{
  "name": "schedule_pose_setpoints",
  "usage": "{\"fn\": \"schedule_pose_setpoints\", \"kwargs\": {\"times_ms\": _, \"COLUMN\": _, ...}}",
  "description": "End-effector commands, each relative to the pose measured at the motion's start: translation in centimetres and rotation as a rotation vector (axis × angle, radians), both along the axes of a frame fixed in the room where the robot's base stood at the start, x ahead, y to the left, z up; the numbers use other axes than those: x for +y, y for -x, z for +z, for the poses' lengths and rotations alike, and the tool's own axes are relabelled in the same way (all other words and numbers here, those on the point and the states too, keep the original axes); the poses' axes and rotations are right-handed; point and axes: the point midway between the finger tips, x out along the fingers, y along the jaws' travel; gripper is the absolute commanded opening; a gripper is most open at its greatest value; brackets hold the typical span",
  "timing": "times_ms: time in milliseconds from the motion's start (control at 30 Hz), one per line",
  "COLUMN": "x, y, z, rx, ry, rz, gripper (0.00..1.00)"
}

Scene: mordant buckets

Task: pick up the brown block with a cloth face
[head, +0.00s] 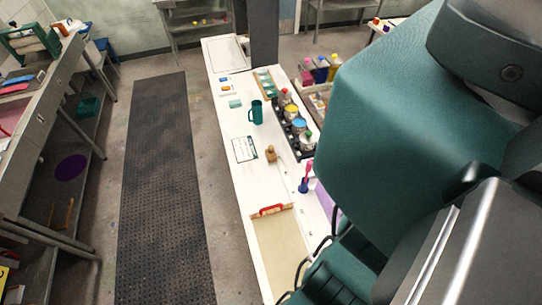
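A small brown wooden block (270,154) with a knob-like top stands on the long white table (222,125), right of a printed sheet. It is the only brown block I can make out, and no cloth face shows on it at this size. The underside is hidden. My gripper is not in view; only large teal and grey parts of my own arm fill the right side.
A teal mug (256,114), a printed sheet (244,149) and a pale teal block (235,103) share the table. Bottles in a black tray (289,126) stand behind right of the block. A red-handled item (271,209) lies nearer. A dark mat (158,180) covers the aisle.

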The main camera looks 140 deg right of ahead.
Motion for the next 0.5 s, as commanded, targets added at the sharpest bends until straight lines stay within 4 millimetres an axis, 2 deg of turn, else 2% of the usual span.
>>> {"fn": "schedule_pose_setpoints", "kwargs": {"times_ms": 333, "x": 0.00, "y": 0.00, "z": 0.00, "rx": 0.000, "ry": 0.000, "rz": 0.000, "gripper": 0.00}}
{"fn": "schedule_pose_setpoints", "kwargs": {"times_ms": 400, "x": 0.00, "y": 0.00, "z": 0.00, "rx": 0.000, "ry": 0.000, "rz": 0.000, "gripper": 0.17}}
{"fn": "schedule_pose_setpoints", "kwargs": {"times_ms": 500, "x": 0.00, "y": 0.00, "z": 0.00, "rx": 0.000, "ry": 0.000, "rz": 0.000, "gripper": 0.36}}
